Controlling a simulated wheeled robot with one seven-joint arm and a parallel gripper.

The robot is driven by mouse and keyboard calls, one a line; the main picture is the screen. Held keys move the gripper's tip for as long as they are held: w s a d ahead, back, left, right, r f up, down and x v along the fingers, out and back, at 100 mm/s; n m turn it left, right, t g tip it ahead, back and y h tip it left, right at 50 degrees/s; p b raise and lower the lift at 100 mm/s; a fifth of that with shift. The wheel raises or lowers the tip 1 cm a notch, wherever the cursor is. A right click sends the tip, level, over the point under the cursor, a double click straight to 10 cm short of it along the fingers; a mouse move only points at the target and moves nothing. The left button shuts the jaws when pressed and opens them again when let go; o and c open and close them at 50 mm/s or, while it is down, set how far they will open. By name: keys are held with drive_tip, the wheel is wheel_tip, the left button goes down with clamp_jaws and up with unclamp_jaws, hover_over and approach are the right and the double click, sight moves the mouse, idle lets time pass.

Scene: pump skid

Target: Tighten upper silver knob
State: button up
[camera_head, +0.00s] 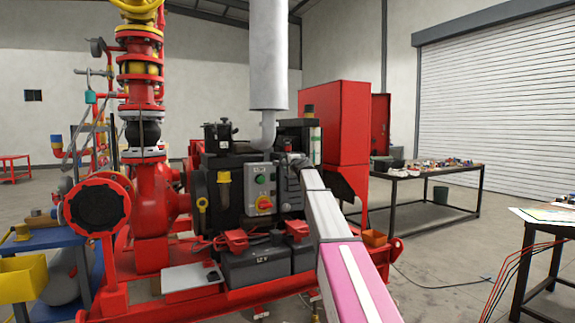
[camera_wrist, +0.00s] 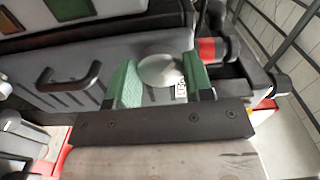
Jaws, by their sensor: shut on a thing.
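The upper silver knob (camera_wrist: 160,69) shows in the wrist view as a round, domed silver piece on the dark grey side of the engine unit. My gripper (camera_wrist: 161,84) has one green finger on each side of it and is shut on it. In the head view my gripper (camera_head: 291,159) reaches the right side of the engine block (camera_head: 230,190). The knob cannot be made out there, as my arm and gripper cover that spot. A second silver knob cannot be made out with certainty in either view.
A control box (camera_head: 262,189) with green and red-yellow switches sits just left of my gripper. A black handle (camera_wrist: 72,76) and a red-banded hose (camera_wrist: 212,49) lie close to the fingers. A red cabinet (camera_head: 342,125) stands behind; a cluttered table (camera_head: 430,175) is at the right.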

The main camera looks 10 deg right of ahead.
drive_tip(key=n, duration=1.2)
drive_tip(key=shift+f+n, duration=0.2)
drive_tip(key=shift+n, duration=0.2)
drive_tip(key=n, duration=0.6)
drive_tip(key=shift+d+n, duration=0.15)
drive_tip(key=shift+n, duration=0.15)
drive_tip(key=n, duration=0.5)
drive_tip(key=shift+n, duration=0.3)
drive_tip(key=o, duration=0.9)
drive_tip(key=shift+o, duration=0.2)
